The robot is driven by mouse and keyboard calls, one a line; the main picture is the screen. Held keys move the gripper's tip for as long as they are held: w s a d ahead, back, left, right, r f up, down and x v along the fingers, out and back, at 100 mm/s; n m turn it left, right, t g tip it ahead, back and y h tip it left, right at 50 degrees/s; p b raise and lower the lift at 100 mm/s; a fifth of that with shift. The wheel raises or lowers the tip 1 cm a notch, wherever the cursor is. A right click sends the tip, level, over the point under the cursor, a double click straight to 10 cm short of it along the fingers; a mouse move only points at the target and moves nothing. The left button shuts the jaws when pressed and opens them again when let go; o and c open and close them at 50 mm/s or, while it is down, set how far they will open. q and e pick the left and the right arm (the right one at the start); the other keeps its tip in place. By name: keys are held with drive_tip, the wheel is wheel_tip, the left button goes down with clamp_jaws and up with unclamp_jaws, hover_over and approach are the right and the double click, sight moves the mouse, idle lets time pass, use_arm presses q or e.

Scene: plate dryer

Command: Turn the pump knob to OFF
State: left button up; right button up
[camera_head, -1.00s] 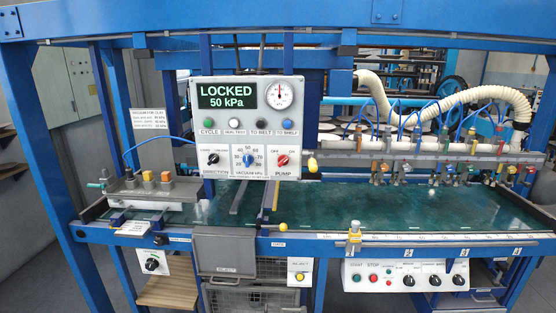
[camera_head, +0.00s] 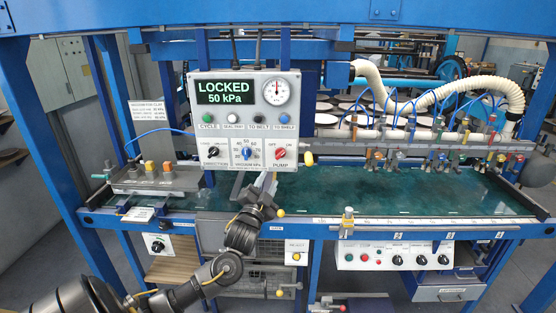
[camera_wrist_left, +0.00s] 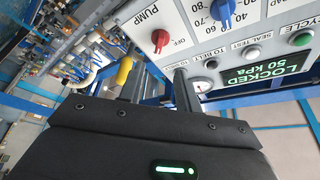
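The red pump knob (camera_head: 280,153) is on the lower right of the control panel (camera_head: 214,133), between the OFF label on its left and the ON label on its right. Its pointer seems tilted toward ON. In the left wrist view the knob (camera_wrist_left: 160,40) is seen rotated, with the OFF label to its right. My left gripper (camera_head: 267,181) is in front of and just below the panel's lower edge, below the knob and apart from it. In the left wrist view its two fingers (camera_wrist_left: 157,74) are spread with nothing held between them. My right gripper is not in view.
A blue vacuum dial (camera_head: 247,153) and a black direction knob (camera_head: 212,152) sit left of the pump knob. A yellow knob (camera_head: 308,159) sticks out at the panel's right edge. The display (camera_head: 225,92) reads LOCKED 50 kPa. The green belt (camera_head: 400,202) lies below.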

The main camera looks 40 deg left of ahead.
sight(280, 156)
use_arm(q)
drive_tip(key=p+x, duration=0.3)
drive_tip(key=x, duration=0.6)
drive_tip(key=shift+w+r, duration=0.1)
drive_tip(key=shift+w, duration=0.1)
drive_tip(key=shift+w+a, duration=0.25)
drive_tip(key=shift+w, duration=0.25)
clamp_jaws()
